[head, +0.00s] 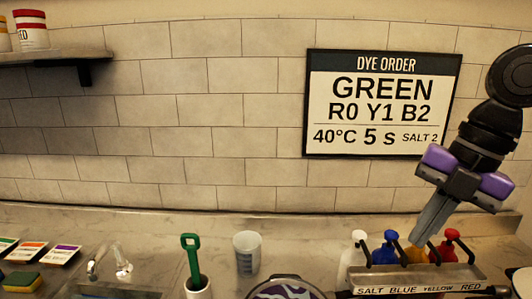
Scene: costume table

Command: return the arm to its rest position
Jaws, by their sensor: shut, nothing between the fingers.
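My gripper (420,241) is at the right of the head view, pointing down and to the left. Its fingers are shut and empty. The fingertips appear in front of or above the rack (415,279) of bottles; I cannot tell the exact gap. My arm rises from the gripper to the upper right edge of the view.
The rack, labelled salt, blue, yellow and red, holds several bottles, including a white one (357,252) and a red one (450,247). A clear cup (247,255), a green-handled tool (192,262) in a white holder and a sponge (21,282) stand left. A dye-order sign (380,104) hangs behind.

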